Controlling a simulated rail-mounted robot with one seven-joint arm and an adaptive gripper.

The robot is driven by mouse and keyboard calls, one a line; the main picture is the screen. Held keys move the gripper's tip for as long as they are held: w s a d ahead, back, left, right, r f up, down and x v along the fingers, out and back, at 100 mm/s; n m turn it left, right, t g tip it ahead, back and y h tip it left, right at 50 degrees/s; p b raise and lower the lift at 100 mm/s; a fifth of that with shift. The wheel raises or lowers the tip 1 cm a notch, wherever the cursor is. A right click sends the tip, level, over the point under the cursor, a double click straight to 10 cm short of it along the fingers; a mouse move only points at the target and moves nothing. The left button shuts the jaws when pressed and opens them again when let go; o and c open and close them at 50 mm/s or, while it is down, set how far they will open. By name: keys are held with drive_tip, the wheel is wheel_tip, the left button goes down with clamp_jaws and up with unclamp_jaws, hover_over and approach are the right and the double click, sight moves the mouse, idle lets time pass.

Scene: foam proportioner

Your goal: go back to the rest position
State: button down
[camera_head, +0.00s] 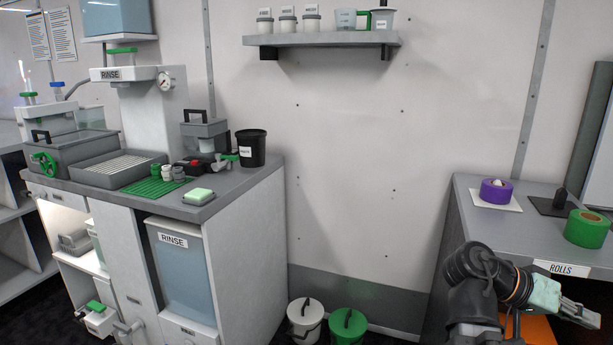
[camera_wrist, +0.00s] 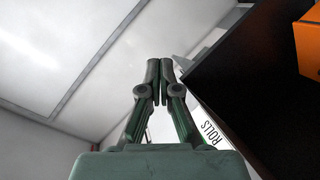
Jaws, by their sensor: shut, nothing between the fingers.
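My gripper (camera_head: 590,315) is at the lower right of the head view, in front of the ROLLS bench and below its top. The arm is folded there, with the wrist pointing to the right. In the wrist view my gripper (camera_wrist: 159,72) has its two fingertips together, with nothing between them. The ROLLS label (camera_head: 561,269) on the bench edge is just above the gripper in the head view; it also shows in the wrist view (camera_wrist: 211,133).
The ROLLS bench (camera_head: 475,215) holds a purple roll (camera_head: 496,191) and a green roll (camera_head: 586,229). The RINSE counter (camera_head: 240,184) stands at left. A white bucket (camera_head: 305,318) and a green bucket (camera_head: 347,326) are on the floor between. A wall shelf (camera_head: 330,39) holds cups.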

drive_tip(key=w+a+f+n+t+y+p, duration=0.25)
drive_tip(key=w+f+n+p, duration=0.35)
drive_tip(key=w+f, duration=0.4)
drive_tip(key=a+f+n+y+p, duration=0.2)
drive_tip(key=a+f+p, duration=0.2)
drive_tip(key=f, duration=0.4)
drive_tip(key=a+f+n+y+p, duration=0.1)
drive_tip(key=a+f+n+p, duration=0.1)
drive_tip(key=a+f+p, duration=0.35)
drive_tip(key=s+a+f+n+g+y+p, duration=0.2)
drive_tip(key=s+a+f+y+p, duration=0.3)
drive_tip(key=s+a+f, duration=0.6)
drive_tip(key=s+a+f+g+y+p, duration=0.1)
drive_tip(key=s+a+f+p, duration=0.1)
drive_tip(key=s+a+p, duration=0.2)
drive_tip(key=s+a+f+g+y+p, duration=0.1)
drive_tip(key=s+a+f+y+p, duration=0.1)
drive_tip(key=s, duration=0.8)
drive_tip(key=a+f+p, duration=0.1)
drive_tip(key=a+p, duration=0.1)
drive_tip(key=shift+s+f+g+p, duration=0.35)
drive_tip(key=shift+s, duration=0.05)
